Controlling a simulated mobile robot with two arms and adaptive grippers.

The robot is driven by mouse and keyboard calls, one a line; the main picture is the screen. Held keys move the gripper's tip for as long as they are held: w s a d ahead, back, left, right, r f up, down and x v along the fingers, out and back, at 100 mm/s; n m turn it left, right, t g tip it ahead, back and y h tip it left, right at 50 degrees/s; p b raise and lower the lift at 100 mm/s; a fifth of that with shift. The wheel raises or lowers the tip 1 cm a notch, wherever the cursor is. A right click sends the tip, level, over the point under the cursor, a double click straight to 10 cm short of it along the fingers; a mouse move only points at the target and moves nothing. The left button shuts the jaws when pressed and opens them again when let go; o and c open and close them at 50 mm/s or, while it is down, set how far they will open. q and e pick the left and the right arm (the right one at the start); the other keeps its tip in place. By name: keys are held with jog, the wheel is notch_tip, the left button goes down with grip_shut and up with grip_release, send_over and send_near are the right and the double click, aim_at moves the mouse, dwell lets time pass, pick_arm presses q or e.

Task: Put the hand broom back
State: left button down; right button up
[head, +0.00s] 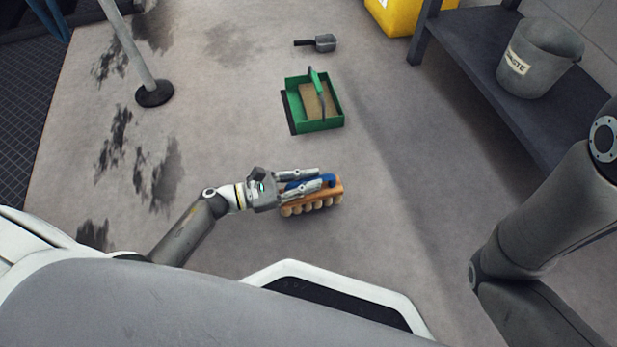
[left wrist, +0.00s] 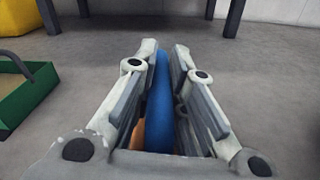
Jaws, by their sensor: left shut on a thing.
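The hand broom (head: 312,204) has an orange-brown body, a row of pale bristle tufts and a blue handle. It is low over the grey floor in front of my base; I cannot tell if the bristles touch the floor. My left gripper (head: 317,180) comes from the left and is shut on the blue handle. In the left wrist view the blue handle (left wrist: 158,100) lies between the two fingers, and the body is mostly hidden below. My right arm shows at the right edge of the head view, but its gripper is not seen.
A green dustpan-like tray (head: 322,126) with an upright handle lies beyond the broom. A small dark scoop (head: 322,43) lies farther back. A grey bench (head: 470,75) at right bears a grey waste bucket (head: 540,55). A yellow box (head: 397,15) and a pole (head: 130,50) stand behind.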

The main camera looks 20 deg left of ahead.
pick_arm(q)
jog(key=shift+f, duration=0.5)
jog(key=shift+f+b, duration=0.65)
jog(key=shift+b, duration=0.2)
jog(key=c, duration=1.6)
grip_release()
jog(key=shift+o, duration=0.9)
jog(key=v, duration=1.2)
